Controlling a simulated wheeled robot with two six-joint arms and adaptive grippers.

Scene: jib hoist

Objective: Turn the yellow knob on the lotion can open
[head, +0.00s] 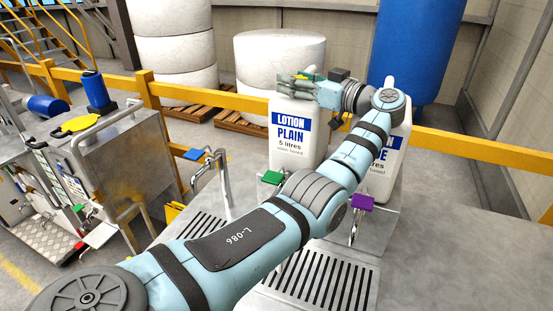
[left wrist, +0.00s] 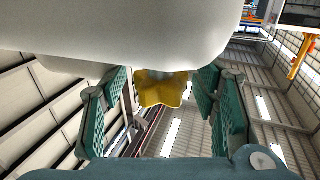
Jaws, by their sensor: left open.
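The lotion can (head: 296,135), white with a blue "LOTION PLAIN 5 litres" label, stands upright on the metal bench. Its white body (left wrist: 120,30) fills the top of the left wrist view. The yellow knob (left wrist: 161,88) shows there against the can's edge, between my left gripper's green-padded fingers. My left gripper (head: 298,84) is at the top of the can in the head view. Its fingers (left wrist: 162,108) are open, one on each side of the knob, with visible gaps. In the head view the fingers largely hide the knob. My right gripper is not in view.
A second white can (head: 385,165) stands to the right, partly behind my left arm. Green (head: 272,177), purple (head: 362,201) and blue (head: 193,154) tap handles stand along the bench. A yellow rail (head: 465,146) runs behind. The bench's right side (head: 460,250) is clear.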

